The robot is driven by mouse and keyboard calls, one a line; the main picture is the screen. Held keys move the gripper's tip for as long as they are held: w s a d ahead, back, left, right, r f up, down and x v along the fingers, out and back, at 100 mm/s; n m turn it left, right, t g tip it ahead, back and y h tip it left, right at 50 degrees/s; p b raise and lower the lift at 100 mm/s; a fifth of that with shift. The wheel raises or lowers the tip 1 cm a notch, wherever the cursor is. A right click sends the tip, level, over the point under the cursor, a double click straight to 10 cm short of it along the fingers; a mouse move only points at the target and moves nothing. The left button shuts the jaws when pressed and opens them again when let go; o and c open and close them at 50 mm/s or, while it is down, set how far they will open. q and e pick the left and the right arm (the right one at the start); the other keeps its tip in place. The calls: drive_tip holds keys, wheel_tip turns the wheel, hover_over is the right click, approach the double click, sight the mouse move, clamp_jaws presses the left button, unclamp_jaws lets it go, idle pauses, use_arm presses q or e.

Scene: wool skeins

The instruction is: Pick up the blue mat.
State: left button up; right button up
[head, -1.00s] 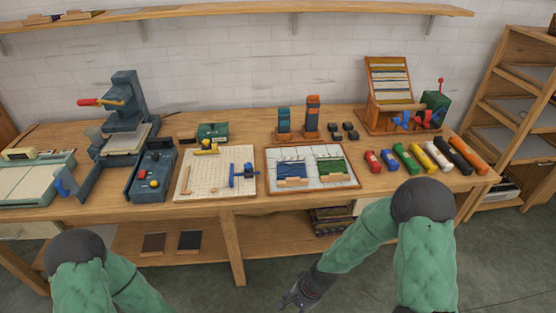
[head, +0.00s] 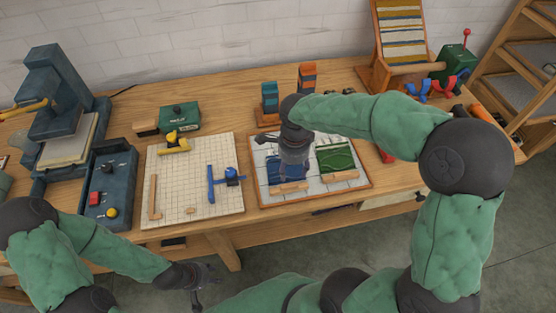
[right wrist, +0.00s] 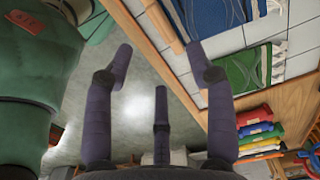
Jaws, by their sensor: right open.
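The blue mat (head: 282,176) lies on the white tiled, wood-framed tray, partly hidden in the head view by my right gripper (head: 290,160). It has a wooden bar along its front edge. In the right wrist view the blue mat (right wrist: 218,14) is at the top right, to the side of the fingers. My right gripper (right wrist: 160,55) is open and empty above the tray; its fingers frame the floor and table edge in its own view. My left gripper (head: 205,284) is low in front of the table, with fingers apart and empty.
A green mat (head: 336,158) with its own wooden bar lies to the right on the same tray (head: 365,187). A gridded board (head: 190,190) with tools is left of it. Skeins (right wrist: 254,113) lie right of the tray, mostly behind my arm in the head view.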

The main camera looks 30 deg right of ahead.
sight(290, 186)
wheel_tip(290, 186, down, 6)
drive_tip(key=shift+s+r+b, duration=0.1)
drive_tip(key=shift+r+b, duration=0.05)
drive_tip(key=shift+b, duration=0.75)
drive_tip(key=f+b, duration=0.2)
drive_tip(key=f, duration=0.3)
drive_tip(key=shift+a, duration=0.2)
clamp_jaws()
